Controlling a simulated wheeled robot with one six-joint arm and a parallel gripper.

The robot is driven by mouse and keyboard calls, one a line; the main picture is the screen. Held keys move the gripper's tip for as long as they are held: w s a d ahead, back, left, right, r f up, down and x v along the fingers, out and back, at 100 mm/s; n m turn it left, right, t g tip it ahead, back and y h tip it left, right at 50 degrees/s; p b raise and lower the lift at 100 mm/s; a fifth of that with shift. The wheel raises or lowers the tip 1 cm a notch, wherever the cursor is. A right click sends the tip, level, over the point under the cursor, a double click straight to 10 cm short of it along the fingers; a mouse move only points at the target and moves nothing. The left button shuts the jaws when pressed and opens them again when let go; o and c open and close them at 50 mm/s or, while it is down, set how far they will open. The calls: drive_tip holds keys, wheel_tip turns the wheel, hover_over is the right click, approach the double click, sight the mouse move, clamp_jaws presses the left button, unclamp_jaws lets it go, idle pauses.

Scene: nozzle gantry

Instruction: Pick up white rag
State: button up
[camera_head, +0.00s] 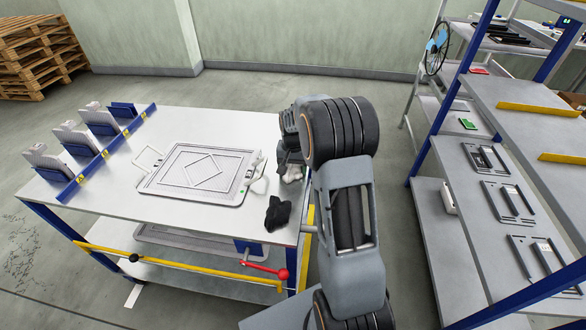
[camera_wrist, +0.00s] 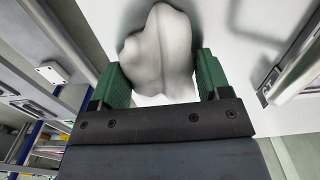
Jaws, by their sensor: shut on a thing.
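The white rag (camera_wrist: 160,50) is a crumpled bundle between the two green fingers of my gripper (camera_wrist: 160,80) in the wrist view. My gripper is shut on it, with a finger against each side. In the head view a small part of the white rag (camera_head: 293,174) shows at the right end of the table, below my wrist. My arm hides most of the gripper and rag there. I cannot tell whether the rag still touches the tabletop.
A black rag (camera_head: 278,213) lies near the table's front right corner. A grey framed plate (camera_head: 197,174) with white handles lies mid-table (camera_head: 120,198). Blue racks (camera_head: 104,155) stand on the left. A shelf unit (camera_head: 520,130) stands to the right of my arm.

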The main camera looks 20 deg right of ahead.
sight(293, 166)
drive_tip(key=shift+r, duration=0.5)
wheel_tip(293, 166, up, 2)
drive_tip(key=shift+r, duration=0.2)
drive_tip(key=s+a+r, duration=0.2)
drive_tip(key=r, duration=0.1)
drive_tip(key=s+a+r, duration=0.1)
drive_tip(key=r, duration=0.1)
drive_tip(key=s+a+r, duration=0.4)
drive_tip(key=s+a, duration=0.2)
drive_tip(key=s, duration=0.1)
drive_tip(key=shift+s+a+r, duration=0.2)
drive_tip(key=shift+r, duration=0.1)
